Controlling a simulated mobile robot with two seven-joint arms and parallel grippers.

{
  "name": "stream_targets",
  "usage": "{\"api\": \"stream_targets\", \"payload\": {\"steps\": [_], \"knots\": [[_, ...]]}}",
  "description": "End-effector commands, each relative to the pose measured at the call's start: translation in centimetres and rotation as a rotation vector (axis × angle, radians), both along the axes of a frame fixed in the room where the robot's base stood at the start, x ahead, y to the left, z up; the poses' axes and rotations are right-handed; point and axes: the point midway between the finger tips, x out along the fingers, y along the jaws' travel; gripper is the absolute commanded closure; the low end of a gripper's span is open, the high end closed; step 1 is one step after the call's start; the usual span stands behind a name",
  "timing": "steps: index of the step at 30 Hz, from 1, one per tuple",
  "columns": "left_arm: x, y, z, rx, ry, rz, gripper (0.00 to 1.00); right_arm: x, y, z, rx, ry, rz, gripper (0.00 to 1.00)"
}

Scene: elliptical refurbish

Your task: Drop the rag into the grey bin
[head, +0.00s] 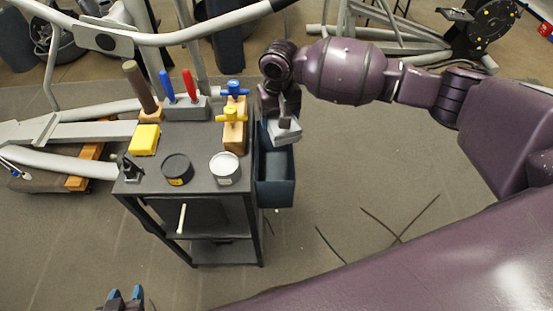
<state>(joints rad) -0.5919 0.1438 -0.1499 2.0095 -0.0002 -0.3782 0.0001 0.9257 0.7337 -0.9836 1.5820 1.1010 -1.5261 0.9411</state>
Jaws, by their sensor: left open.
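A dark blue-grey bin (275,194) hangs at the right side of the black cart. My right arm reaches in from the right, and its gripper (284,118) points down over the bin's far part. A small pale grey piece (286,132) shows at the gripper's lower end, at the bin's opening. I cannot tell whether it is the rag or part of the gripper, nor whether the jaws are shut. No other rag is clearly visible. My left gripper (126,297) shows only its blue fingertips at the bottom edge; they are apart, with nothing seen between them.
The cart top (200,142) holds a yellow block (145,139), two round tins (177,168), red and blue handled tools (188,86), and blue and yellow valves (234,115). Exercise machines stand at left and behind. The floor right of the bin is mostly clear, with some thin dark strips (398,235).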

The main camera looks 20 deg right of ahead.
Motion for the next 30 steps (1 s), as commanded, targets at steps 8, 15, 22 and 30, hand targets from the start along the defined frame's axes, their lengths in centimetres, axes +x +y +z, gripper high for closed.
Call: {"api": "stream_targets", "payload": {"steps": [8, 15, 22, 30], "knots": [[0.1, -0.2, -2.0, 0.000, 0.015, -0.007, 0.57, -0.1, -0.1, -3.1, -0.002, 0.011, 0.001, 0.50], [0.3, -0.4, -3.4, 0.000, 0.027, -0.015, 0.57, -0.1, -0.1, -5.4, -0.002, 0.010, 0.001, 0.50], [0.5, -0.6, -3.9, 0.000, 0.033, -0.018, 0.57, -0.1, 0.0, -6.1, -0.001, 0.004, 0.000, 0.50], [0.7, -0.6, -3.6, -0.001, 0.027, -0.018, 0.57, 0.0, 0.0, -6.0, -0.001, 0.000, 0.000, 0.50]]}}
